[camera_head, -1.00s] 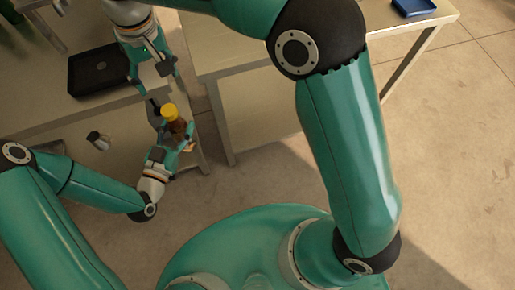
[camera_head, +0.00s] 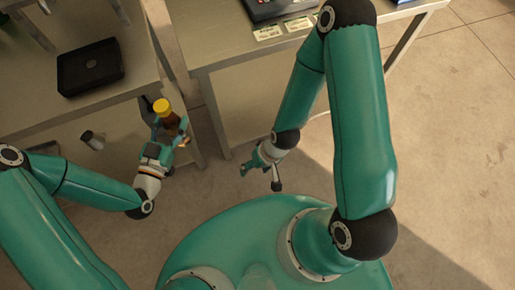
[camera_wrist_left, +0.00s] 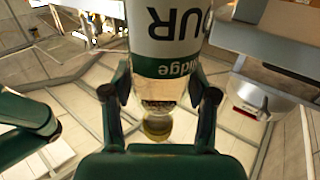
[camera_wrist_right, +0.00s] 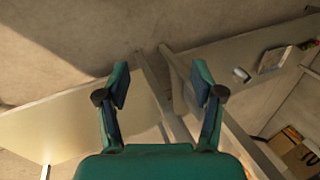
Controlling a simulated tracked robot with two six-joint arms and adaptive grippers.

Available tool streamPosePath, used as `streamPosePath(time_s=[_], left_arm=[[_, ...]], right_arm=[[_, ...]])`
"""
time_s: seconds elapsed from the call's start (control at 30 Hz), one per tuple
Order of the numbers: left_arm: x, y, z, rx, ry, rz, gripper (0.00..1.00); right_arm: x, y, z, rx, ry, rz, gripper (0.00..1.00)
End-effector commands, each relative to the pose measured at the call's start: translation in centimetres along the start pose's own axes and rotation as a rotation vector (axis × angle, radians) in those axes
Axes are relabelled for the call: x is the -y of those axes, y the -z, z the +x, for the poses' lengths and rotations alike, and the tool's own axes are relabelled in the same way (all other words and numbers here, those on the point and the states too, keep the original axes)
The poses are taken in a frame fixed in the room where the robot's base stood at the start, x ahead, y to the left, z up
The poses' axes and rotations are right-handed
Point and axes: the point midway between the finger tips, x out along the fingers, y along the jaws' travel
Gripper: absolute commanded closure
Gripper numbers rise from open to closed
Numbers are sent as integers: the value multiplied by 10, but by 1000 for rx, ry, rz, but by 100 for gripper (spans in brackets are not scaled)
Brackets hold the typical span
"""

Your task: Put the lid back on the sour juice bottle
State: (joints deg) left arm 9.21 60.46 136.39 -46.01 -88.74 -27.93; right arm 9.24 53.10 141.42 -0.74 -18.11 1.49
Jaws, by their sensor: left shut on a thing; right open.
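The sour juice bottle (camera_head: 170,124) is brown in the head view, with the yellow lid (camera_head: 161,106) on its top. In the left wrist view the label (camera_wrist_left: 175,25) reads upside down, and the neck and lid (camera_wrist_left: 157,127) point down the picture. I cannot tell whether the lid is tight. My left gripper (camera_head: 171,135) is shut around the bottle and holds it upright or slightly tilted at the bench's near right corner. My right gripper (camera_head: 259,178) is open and empty, to the right of and below the bottle; its fingers (camera_wrist_right: 160,90) are apart with nothing between them.
A black tray (camera_head: 90,82) lies on the left bench, and a small grey cup (camera_head: 92,140) shows near that bench's front edge. A second bench (camera_head: 222,48) on the right carries a black device (camera_head: 272,10) and pale cards (camera_head: 268,33). Open floor lies to the right.

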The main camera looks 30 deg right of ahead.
Motion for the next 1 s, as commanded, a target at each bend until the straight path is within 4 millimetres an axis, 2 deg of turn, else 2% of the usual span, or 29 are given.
streamPosePath(time_s=[0.03,0.13,0.43,0.53,0.63,0.73,0.9,1.0], left_arm=[[0,2,0,-4,0,1,100],[0,2,0,-4,0,1,100],[1,3,0,-7,3,2,100],[10,4,0,-5,42,0,100],[34,9,-3,-1,140,-6,100],[67,16,-11,1,286,-11,100],[121,30,-36,-2,537,-8,100],[140,36,-50,-5,639,-3,100]], right_arm=[[-2,-8,1,7,-2,0,33],[-4,-13,2,8,-3,-2,33],[-4,-13,2,7,-3,-4,33],[-4,-13,2,7,-3,-3,33],[-4,-13,2,6,-3,-4,33],[-4,-13,3,6,-3,-3,33],[-4,-13,3,6,-3,-3,33],[-4,-13,3,7,-3,-3,33]])
